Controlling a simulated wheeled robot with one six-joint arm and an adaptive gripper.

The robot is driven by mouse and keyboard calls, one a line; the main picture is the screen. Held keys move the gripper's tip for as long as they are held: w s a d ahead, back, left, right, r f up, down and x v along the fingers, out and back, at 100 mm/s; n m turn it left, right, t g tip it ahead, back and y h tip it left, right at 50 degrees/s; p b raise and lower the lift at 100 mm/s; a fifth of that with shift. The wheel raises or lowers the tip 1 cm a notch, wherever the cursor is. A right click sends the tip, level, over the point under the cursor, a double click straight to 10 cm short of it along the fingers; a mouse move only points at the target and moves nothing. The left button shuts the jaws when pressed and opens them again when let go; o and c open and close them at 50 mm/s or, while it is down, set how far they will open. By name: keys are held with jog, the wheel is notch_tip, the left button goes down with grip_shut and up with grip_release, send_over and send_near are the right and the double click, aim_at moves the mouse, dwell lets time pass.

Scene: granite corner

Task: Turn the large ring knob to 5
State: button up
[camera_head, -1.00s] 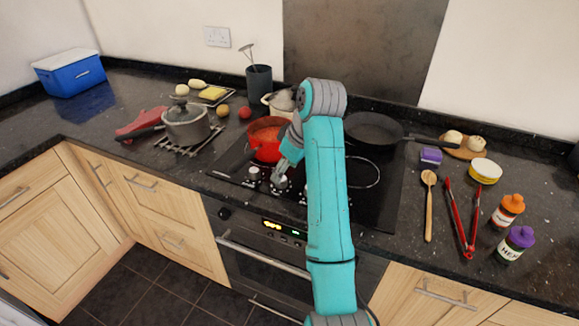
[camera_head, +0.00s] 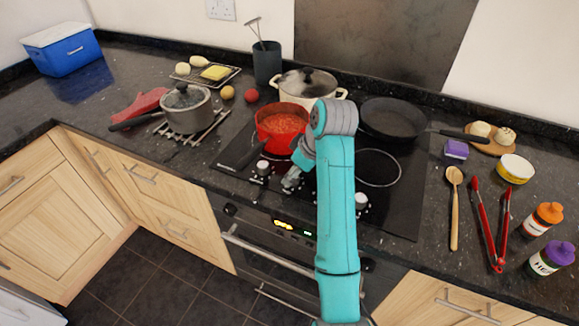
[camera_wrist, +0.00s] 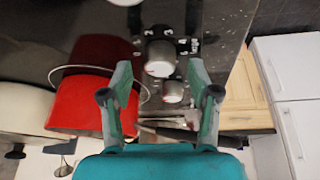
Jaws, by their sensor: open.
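A silver knob (camera_wrist: 160,58) with printed numbers and a small label beside it lies between the fingers of my gripper (camera_wrist: 160,74) in the wrist view. The label is too blurred to read surely, and I cannot tell the knob's setting. The fingers are open, one on each side, with no clear contact. A second silver knob (camera_wrist: 172,91) shows beyond it. In the head view my gripper (camera_head: 292,180) is low over the front edge of the black hob (camera_head: 405,205), hiding the knob beneath. Other knobs show at the left (camera_head: 262,168) and right (camera_head: 360,201).
A red pan (camera_head: 280,143) stands on the hob close behind my gripper, its handle reaching toward the left knob. A cream pot (camera_head: 295,93) and black frying pan (camera_head: 392,120) stand farther back. Tongs (camera_head: 485,220) and a wooden spoon (camera_head: 454,205) lie at the right.

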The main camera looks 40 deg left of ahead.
jog(key=shift+x, duration=0.9)
jog(key=shift+r, duration=0.1)
jog(key=c, duration=1.2)
jog(key=shift+o, duration=0.2)
